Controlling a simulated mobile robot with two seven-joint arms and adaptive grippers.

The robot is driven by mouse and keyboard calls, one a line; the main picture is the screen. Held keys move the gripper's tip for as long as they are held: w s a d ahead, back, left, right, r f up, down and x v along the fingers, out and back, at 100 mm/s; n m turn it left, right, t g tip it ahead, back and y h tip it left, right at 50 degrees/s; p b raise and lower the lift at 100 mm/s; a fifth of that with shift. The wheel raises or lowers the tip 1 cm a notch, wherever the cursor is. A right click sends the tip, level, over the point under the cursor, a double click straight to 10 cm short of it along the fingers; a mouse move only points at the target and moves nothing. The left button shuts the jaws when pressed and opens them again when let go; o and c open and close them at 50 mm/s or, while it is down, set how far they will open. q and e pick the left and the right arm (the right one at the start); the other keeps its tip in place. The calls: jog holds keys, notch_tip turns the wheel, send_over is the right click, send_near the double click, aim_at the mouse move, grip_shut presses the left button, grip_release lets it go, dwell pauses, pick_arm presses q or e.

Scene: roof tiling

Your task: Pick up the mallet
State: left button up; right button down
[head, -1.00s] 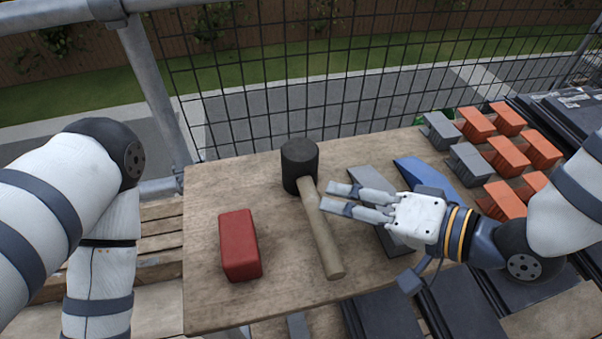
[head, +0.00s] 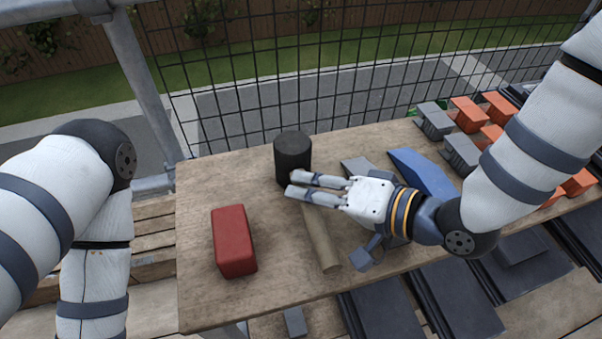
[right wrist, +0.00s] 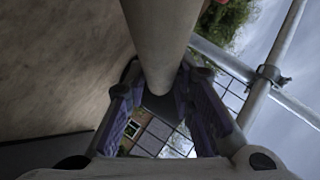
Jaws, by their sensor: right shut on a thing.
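The mallet has a black head (head: 293,155) and a pale wooden handle (head: 321,240). It lies on the wooden board with its head toward the mesh fence and its handle toward the front edge. My right gripper (head: 292,184) reaches in from the right and is shut on the handle just below the head. The fingers hide the upper part of the handle. In the right wrist view the handle (right wrist: 160,45) runs between the two fingers (right wrist: 152,105). My left arm shows at the left of the head view, but its gripper is out of view.
A red block (head: 233,241) lies on the board (head: 200,290) left of the handle. A grey piece (head: 357,166) and a blue piece (head: 422,172) lie under and beside my right arm. Orange and grey blocks (head: 468,112) stand at the right. A mesh fence (head: 330,85) closes the back.

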jog(key=shift+w+r, duration=0.1)
jog(key=shift+r, duration=0.5)
jog(key=r+p, duration=0.1)
jog(key=r, duration=0.2)
jog(key=shift+d+r, duration=0.1)
jog(key=shift+d, duration=0.1)
pick_arm(q)
jog(key=w+r+t+p, duration=0.2)
jog(key=w+r+p, duration=0.1)
jog(key=w+r, duration=0.2)
jog(key=shift+w+r+p, duration=0.35)
jog(key=shift+w+r, duration=0.05)
pick_arm(e)
jog(key=a+r+v, duration=0.1)
jog(key=r+v, duration=0.1)
jog(key=v, duration=1.4)
jog(key=shift+r, duration=0.35)
jog(key=shift+w, duration=0.15)
jog(key=c, duration=2.1)
grip_release()
grip_shut()
